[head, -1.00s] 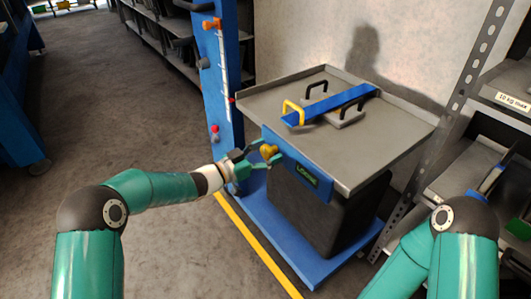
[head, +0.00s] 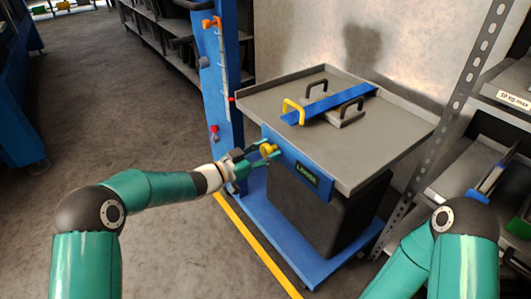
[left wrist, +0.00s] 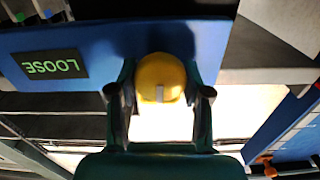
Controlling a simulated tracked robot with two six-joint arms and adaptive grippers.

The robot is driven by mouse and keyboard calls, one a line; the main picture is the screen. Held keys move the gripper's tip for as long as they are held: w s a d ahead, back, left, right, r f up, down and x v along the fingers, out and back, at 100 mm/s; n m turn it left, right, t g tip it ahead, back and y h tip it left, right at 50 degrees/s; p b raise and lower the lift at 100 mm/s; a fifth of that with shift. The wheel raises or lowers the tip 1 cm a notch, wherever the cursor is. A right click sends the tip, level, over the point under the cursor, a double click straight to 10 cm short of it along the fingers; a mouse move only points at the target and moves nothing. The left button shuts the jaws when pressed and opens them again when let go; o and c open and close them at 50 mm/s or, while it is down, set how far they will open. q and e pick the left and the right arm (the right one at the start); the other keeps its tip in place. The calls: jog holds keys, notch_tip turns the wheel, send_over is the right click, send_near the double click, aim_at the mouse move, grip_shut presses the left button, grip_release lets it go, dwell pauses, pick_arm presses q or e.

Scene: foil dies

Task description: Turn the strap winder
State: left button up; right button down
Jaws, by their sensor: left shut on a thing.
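The strap winder is a yellow knob (head: 266,149) on the blue front panel (head: 286,160) of a cart. It shows large in the left wrist view (left wrist: 160,76), with a pale mark on its face. My left gripper (head: 262,153) is shut on the knob, one finger on each side. In the left wrist view its dark fingers (left wrist: 160,97) flank the knob. A small display (head: 307,174) beside the knob reads LOOSE in green; it appears upside down in the wrist view (left wrist: 55,66). My right gripper is out of view.
The cart's grey tray top (head: 375,155) holds a grey die with black handles, a yellow handle and a blue strap (head: 330,103) across it. A blue post (head: 221,80) stands at left of the cart, a shelf rack (head: 472,70) at right. Open floor lies left.

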pick_arm(q)
jog(key=m+b, duration=0.3)
jog(key=shift+s+d+f+m, duration=0.1)
jog(key=shift+f+m, duration=0.15)
jog(key=shift+m, duration=0.15)
jog(key=m+b, duration=0.3)
jog(key=shift+s+f+m, duration=0.1)
jog(key=shift+m, duration=0.3)
jog(key=m+b, duration=0.3)
jog(key=shift+d, duration=0.15)
jog(key=shift+s+m+b, duration=0.1)
jog(key=shift+m+b, duration=0.75)
jog(key=shift+m, duration=0.35)
jog(key=shift+d, duration=0.1)
jog(key=o, duration=1.1)
jog(key=shift+o, duration=0.2)
jog(key=shift+a, duration=0.25)
